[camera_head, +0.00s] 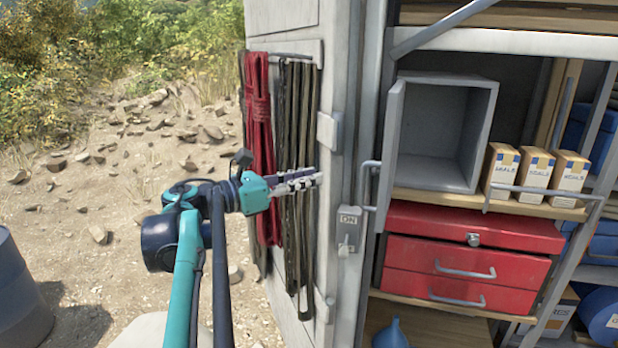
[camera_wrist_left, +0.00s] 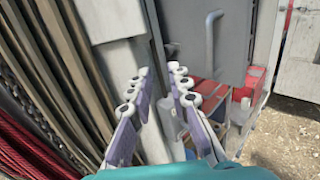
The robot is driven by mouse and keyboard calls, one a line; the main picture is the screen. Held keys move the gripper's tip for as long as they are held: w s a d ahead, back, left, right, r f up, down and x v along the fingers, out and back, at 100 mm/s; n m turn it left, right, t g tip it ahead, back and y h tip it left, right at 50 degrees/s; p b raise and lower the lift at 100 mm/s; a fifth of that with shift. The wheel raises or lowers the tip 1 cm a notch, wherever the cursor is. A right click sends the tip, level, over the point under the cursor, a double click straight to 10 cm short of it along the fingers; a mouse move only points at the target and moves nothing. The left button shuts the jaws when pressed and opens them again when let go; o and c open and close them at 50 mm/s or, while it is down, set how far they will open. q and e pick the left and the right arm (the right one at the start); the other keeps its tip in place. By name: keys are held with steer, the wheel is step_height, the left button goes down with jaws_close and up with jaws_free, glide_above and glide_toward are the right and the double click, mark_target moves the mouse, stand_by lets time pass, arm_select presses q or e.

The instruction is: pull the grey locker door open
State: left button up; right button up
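The grey locker (camera_head: 437,130) sits on the upper shelf, and its inside shows empty. Its grey door (camera_head: 391,155) stands swung open at the locker's left side, seen nearly edge-on. The bent door handle (camera_head: 369,185) sticks out on the left of the door. In the left wrist view the door (camera_wrist_left: 188,35) shows its flat face with the handle (camera_wrist_left: 212,42). My left gripper (camera_head: 318,176) is in front of the hanging straps, left of the handle and apart from it. In the wrist view its fingers (camera_wrist_left: 160,73) are parted with nothing between them. My right gripper is not in view.
Red straps (camera_head: 260,130) and dark straps (camera_head: 298,110) hang on the side panel. A switch box (camera_head: 348,218) is on the post. A red drawer chest (camera_head: 465,250) and small cartons (camera_head: 535,173) sit on the shelves. Open dirt ground lies left.

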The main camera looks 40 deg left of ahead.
arm_select(q)
steer(key=v, duration=1.1)
steer(key=shift+s+d, duration=0.15)
steer(key=shift+s, duration=0.05)
